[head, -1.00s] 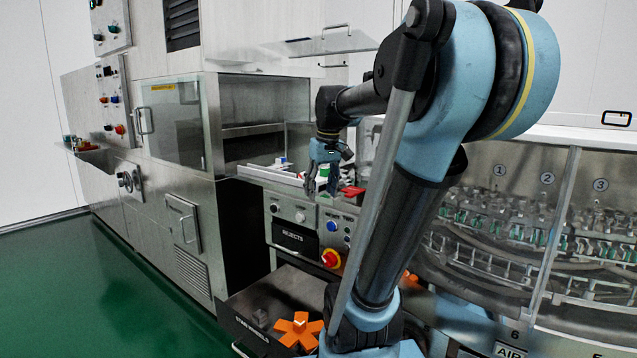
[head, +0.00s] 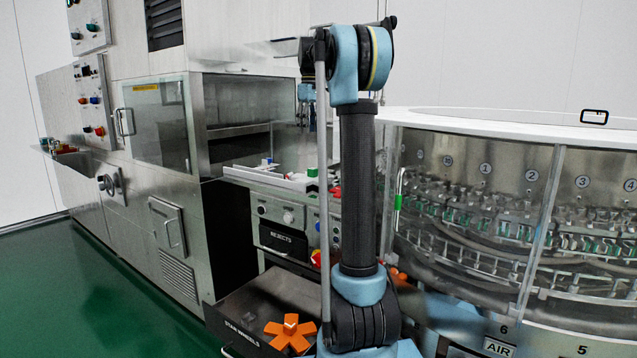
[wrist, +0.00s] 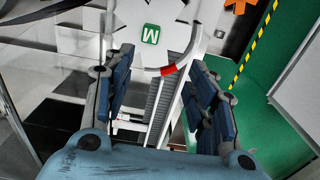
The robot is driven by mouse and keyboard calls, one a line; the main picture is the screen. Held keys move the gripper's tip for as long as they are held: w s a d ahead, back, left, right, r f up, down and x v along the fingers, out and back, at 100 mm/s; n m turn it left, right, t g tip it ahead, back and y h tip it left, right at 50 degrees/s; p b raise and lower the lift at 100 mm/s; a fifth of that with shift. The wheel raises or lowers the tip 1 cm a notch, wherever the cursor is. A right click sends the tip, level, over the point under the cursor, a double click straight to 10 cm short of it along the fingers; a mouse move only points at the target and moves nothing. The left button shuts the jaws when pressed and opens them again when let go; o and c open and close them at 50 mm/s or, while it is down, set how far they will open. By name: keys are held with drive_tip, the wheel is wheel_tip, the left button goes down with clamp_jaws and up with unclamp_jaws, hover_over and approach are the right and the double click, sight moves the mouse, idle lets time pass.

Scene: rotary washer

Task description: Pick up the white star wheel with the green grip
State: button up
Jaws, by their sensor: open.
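The white star wheel (wrist: 124,22) lies below my gripper at the top of the wrist view, partly cut off by the frame edge. In the head view a small green block (head: 312,172), seemingly this grip, stands on the white top above the rejects panel. My gripper (wrist: 160,64) is open and empty, with its blue-padded fingers wide apart. The wheel lies beyond the fingertips, apart from them. In the head view my gripper (head: 306,94) hangs high above the white top, partly hidden by my arm.
An orange star wheel (head: 290,331) lies in the open drawer (head: 262,300) at the front. A glass-walled rotary washer (head: 470,205) stands at right, a steel cabinet (head: 150,200) at left. In the wrist view a white rail with a red piece (wrist: 168,70) lies between the fingers.

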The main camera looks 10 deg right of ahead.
approach(312, 168)
drive_tip(key=f, duration=0.5)
drive_tip(key=shift+s+a, duration=0.3)
drive_tip(key=shift+s, duration=0.1)
drive_tip(key=shift+w+d+f, duration=0.1)
drive_tip(key=shift+d+f, duration=0.05)
drive_tip(key=shift+f, duration=1.2)
drive_tip(key=shift+w+d+f, duration=0.1)
drive_tip(key=shift+w+f, duration=0.05)
drive_tip(key=shift+f, duration=1.2)
clamp_jaws()
